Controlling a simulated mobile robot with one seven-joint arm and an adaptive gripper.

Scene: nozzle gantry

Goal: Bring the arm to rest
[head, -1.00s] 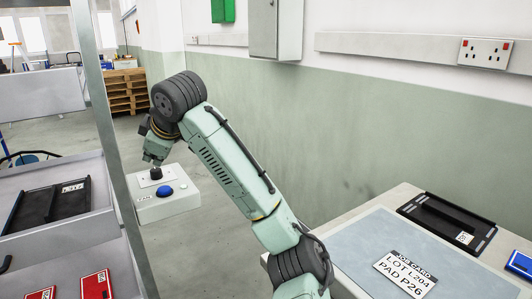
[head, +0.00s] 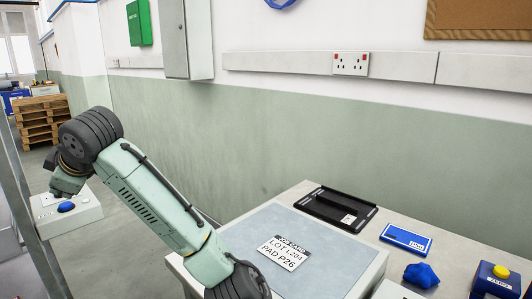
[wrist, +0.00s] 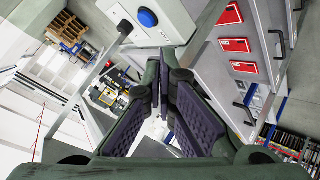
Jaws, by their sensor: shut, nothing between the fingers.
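My gripper (head: 62,186) is at the far left of the head view, at the end of my raised, folded arm. It appears just above or in front of a pale control box (head: 78,216) with a blue button (head: 66,207); I cannot tell whether they touch. In the wrist view, my gripper (wrist: 169,85) has its dark pads together, with nothing visible between them. The control box (wrist: 168,32) shows beyond the fingers there, with the blue button (wrist: 148,18) and a black knob (wrist: 125,27) on its face.
A bench at right bears a grey mat (head: 325,260), a job card (head: 285,252), a black tray (head: 334,208), a blue card (head: 406,239) and a yellow-buttoned box (head: 498,280). Red cards (wrist: 235,45) lie on grey drawers. A metal post (head: 28,205) stands beside the control box.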

